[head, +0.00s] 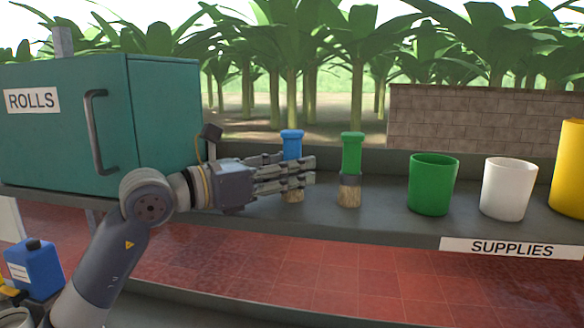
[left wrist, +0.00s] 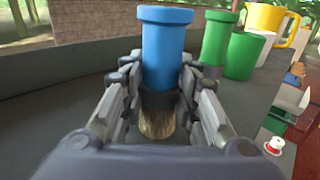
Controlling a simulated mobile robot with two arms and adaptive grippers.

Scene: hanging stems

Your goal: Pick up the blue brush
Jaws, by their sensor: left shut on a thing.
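The blue brush (head: 292,140) stands upright on the grey shelf, bristles down, with its blue handle on top. It also shows in the left wrist view (left wrist: 165,45), between my fingers. My left gripper (head: 290,176) is shut on the brush around its dark lower band, with the tan bristles below the fingers. In the left wrist view my left gripper (left wrist: 163,95) has one finger on each side of the brush. The fingers hide part of the brush in the head view. My right gripper is not in view.
A green brush (head: 351,155) stands just right of the blue one. Farther right are a green cup (head: 433,185), a white cup (head: 508,190) and a yellow container (head: 570,170). A teal ROLLS cabinet (head: 160,120) stands on the left.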

